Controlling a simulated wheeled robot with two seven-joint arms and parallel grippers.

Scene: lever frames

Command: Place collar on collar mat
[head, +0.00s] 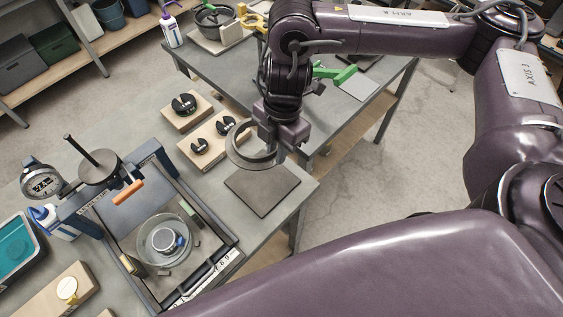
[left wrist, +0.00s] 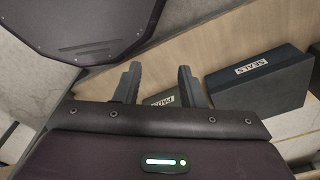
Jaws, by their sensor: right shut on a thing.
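The collar is a grey metal ring (head: 231,150) in the head view. My right gripper (head: 277,147) is shut on the ring's right side and holds it with the opening facing up. The collar mat (head: 263,190) is a dark square pad near the table's right edge. The ring appears above the mat's far left part in the picture; its height over the mat is hard to tell. My left gripper (left wrist: 158,85) shows only in the left wrist view, with its two fingers apart and nothing between them.
A press-like fixture with a dial gauge (head: 42,184) and a tray holding a round glass dish (head: 165,240) stands left of the mat. Wooden blocks with black weights (head: 200,147) lie behind. A box marked SEALS (left wrist: 260,82) is near my left gripper.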

